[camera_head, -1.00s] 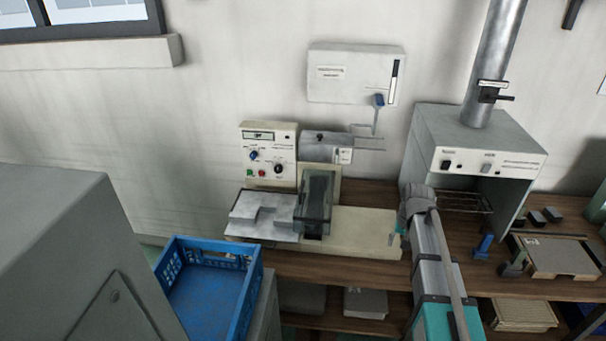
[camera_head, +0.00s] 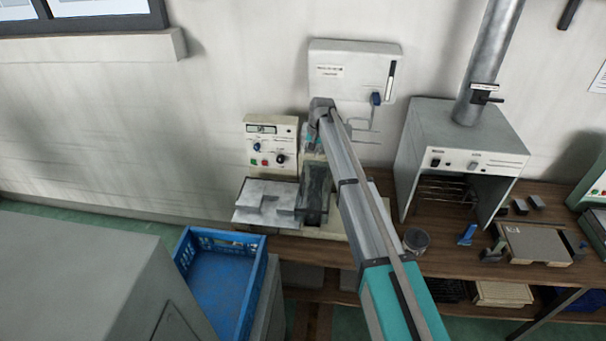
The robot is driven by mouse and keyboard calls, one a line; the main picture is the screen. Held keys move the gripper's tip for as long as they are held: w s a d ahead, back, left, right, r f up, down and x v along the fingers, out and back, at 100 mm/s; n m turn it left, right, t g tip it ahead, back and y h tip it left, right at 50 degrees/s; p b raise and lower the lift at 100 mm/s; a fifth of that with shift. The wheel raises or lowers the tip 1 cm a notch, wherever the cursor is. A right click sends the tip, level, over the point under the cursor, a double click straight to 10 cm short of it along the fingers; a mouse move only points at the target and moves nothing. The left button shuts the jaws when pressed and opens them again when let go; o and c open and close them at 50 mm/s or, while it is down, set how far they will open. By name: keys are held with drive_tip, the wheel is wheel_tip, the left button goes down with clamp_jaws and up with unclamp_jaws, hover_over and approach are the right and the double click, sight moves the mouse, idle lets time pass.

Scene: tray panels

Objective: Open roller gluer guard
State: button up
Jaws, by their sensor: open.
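The roller gluer is the cream machine on the wooden bench, with a control panel (camera_head: 271,141) at its back left. Its guard (camera_head: 314,192), a dark see-through cover, stands over the roller section and appears closed. White sheets or panels (camera_head: 266,203) lie on the infeed table left of the guard. My gripper (camera_head: 309,143) is open and points down just above the back end of the guard. Its fingertips are small here, and I cannot tell whether they touch the guard. My arm hides the right part of the gluer.
A grey hood (camera_head: 461,148) with a duct stands to the right on the bench. A round container (camera_head: 416,241) sits beside my arm. A blue crate (camera_head: 222,282) stands at front left. A white box (camera_head: 352,72) hangs on the wall behind.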

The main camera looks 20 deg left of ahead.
sight(303, 180)
drive_tip(key=shift+f, duration=0.15)
idle(0.3)
drive_tip(key=a+f+b, duration=0.1)
drive_tip(key=f+b, duration=0.8)
drive_tip(key=a+f+b, duration=0.1)
drive_tip(key=f+b, duration=0.3)
drive_tip(key=shift+s+a+f+b, duration=0.15)
drive_tip(key=shift+s+a+b, duration=0.15)
idle(0.4)
idle(0.4)
clamp_jaws()
